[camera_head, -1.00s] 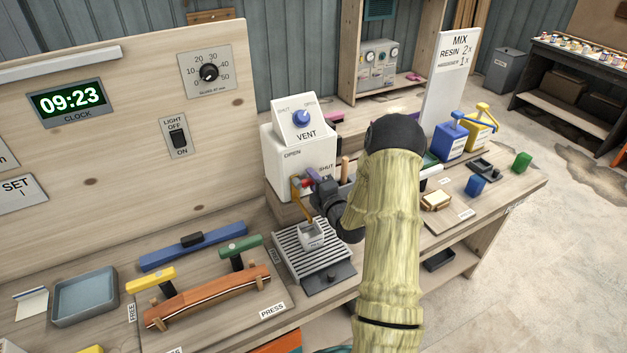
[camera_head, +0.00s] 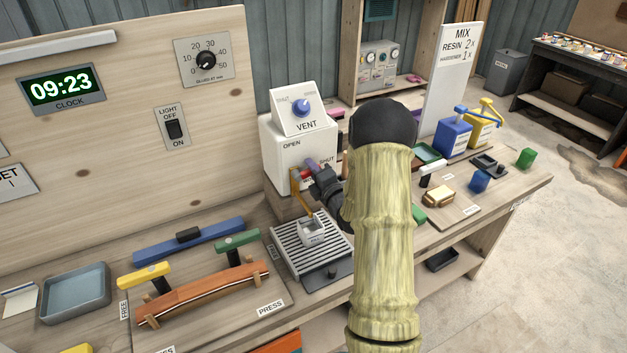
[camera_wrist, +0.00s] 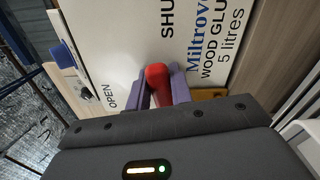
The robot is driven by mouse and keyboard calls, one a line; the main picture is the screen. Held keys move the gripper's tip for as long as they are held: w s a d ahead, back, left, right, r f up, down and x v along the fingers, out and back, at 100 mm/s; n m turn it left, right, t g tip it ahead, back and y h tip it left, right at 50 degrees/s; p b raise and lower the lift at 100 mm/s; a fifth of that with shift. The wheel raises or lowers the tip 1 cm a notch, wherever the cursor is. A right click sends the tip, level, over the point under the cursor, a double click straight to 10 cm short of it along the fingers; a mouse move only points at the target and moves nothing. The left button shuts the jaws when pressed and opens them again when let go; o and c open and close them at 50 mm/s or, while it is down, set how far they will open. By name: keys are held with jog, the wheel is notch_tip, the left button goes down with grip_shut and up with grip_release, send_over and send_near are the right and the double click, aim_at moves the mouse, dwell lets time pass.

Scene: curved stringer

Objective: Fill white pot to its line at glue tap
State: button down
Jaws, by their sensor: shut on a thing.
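The white pot (camera_head: 312,232) stands on the slatted drip tray (camera_head: 290,243), below the glue tap. Its line and fill level are too small to make out. The white glue box (camera_head: 270,150) carries OPEN and SHUT marks. An amber spout-like strip (camera_head: 302,203) slants down from the tap towards the pot; I cannot tell whether glue is flowing. My gripper (camera_wrist: 160,88) has its purple fingers shut on the red tap lever (camera_wrist: 157,78). In the head view, my gripper (camera_head: 308,168) partly hides this lever.
A VENT box with a blue knob (camera_head: 302,107) sits on top of the glue box. An orange curved stringer (camera_head: 205,293) lies in the press at the left, with a blue bar (camera_head: 190,243) behind it. Blue and yellow containers (camera_head: 452,138) stand at the right.

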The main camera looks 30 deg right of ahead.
jog(key=n+b, duration=0.1)
jog(key=b, duration=0.1)
jog(key=n+b, duration=0.1)
jog(key=b, duration=0.1)
jog(key=n+b, duration=0.1)
jog(key=b, duration=0.2)
jog(key=shift+a+r, duration=0.2)
jog(key=shift+a, duration=0.05)
jog(key=n+b, duration=0.1)
jog(key=b, duration=0.1)
jog(key=r+n+b, duration=0.1)
jog(key=b, duration=0.1)
jog(key=shift+a+r+n+b, duration=0.15)
jog(key=shift+a+n+b, duration=0.1)
jog(key=shift+n+b, duration=0.15)
jog(key=shift+r, duration=0.1)
jog(key=c, duration=1.2)
grip_release()
jog(key=shift+c, duration=0.2)
jog(key=shift+r, duration=0.1)
jog(key=shift+s, duration=0.2)
jog(key=s+b, duration=0.3)
jog(key=s, duration=1.4)
jog(key=shift+d, duration=0.3)
